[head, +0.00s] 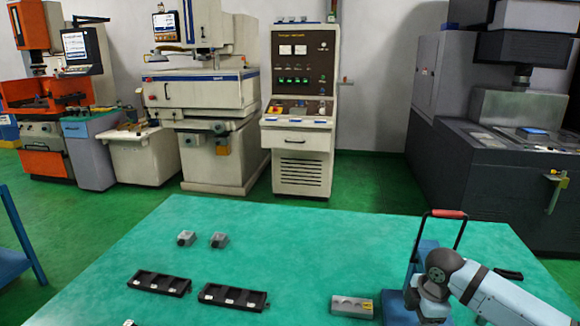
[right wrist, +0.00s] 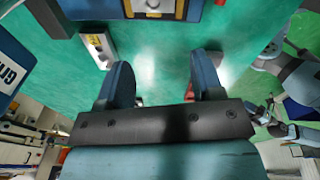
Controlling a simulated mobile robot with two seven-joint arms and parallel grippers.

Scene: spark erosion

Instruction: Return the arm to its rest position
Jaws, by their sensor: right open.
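My right arm (head: 485,290) reaches in from the lower right of the head view, over the right part of the green table (head: 300,235). Its bent joint hides part of a blue stand with a red-gripped black handle (head: 449,214). My right gripper (right wrist: 162,75) shows in the right wrist view with its two blue fingers wide apart. Only green surface and a small reddish patch show between the fingers. I cannot make out the fingers in the head view.
A grey block with round recesses (head: 352,306) lies left of the stand. Two black trays (head: 160,283) (head: 233,297) and two small grey blocks (head: 186,238) (head: 219,240) lie further left. The middle of the table is bare. Machines stand behind.

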